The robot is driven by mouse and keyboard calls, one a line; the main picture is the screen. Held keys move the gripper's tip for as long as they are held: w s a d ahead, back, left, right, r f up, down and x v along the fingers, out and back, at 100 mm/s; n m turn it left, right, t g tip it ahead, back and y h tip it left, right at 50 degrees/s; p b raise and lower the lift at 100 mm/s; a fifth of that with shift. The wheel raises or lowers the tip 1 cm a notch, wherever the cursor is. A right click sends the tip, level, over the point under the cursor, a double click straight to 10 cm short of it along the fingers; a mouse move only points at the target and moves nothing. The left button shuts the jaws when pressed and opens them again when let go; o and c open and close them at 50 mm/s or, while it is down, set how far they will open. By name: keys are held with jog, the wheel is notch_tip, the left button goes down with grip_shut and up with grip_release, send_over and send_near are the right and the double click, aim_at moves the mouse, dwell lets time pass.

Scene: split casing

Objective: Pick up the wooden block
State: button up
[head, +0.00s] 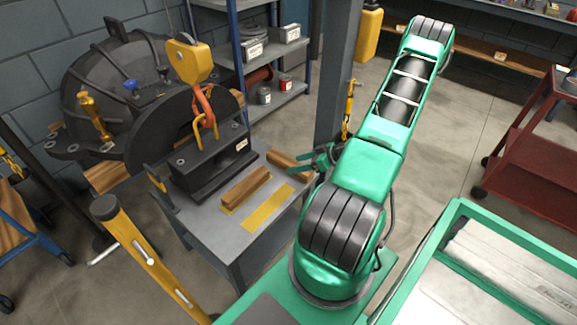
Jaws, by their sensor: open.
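A brown wooden block (246,186) lies lengthwise on the grey table (228,238), on a yellow marked strip, in front of the dark casing part. A second wooden block (289,162) lies at the table's right edge, close to my gripper. My green gripper (312,163) is at the end of my arm by the table's right side, small in the picture and partly hidden by the arm. It is open. I cannot tell whether it touches the second block.
A black casing half (210,155) stands on the table under a yellow hoist hook (188,60). A bare yellow strip (267,208) lies beside the front block. A yellow post (140,255) stands at front left. A grey column (338,70) rises behind my arm. A red cart (530,140) stands at right.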

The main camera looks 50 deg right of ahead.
aim_at(294, 163)
jog(key=d+f+t+h, duration=0.1)
jog(key=d+f, duration=0.1)
jog(key=s+d+f+m+t+h, duration=0.1)
jog(key=d+f+t+h, duration=0.1)
jog(key=shift+s+d+f+m, duration=0.15)
jog(key=shift+d+f+m, duration=0.15)
jog(key=shift+d+f, duration=0.05)
jog(key=x, duration=1)
jog(key=shift+w+a+r, duration=0.1)
jog(key=shift+w, duration=0.35)
jog(key=c, duration=1.4)
jog(key=shift+r, duration=0.1)
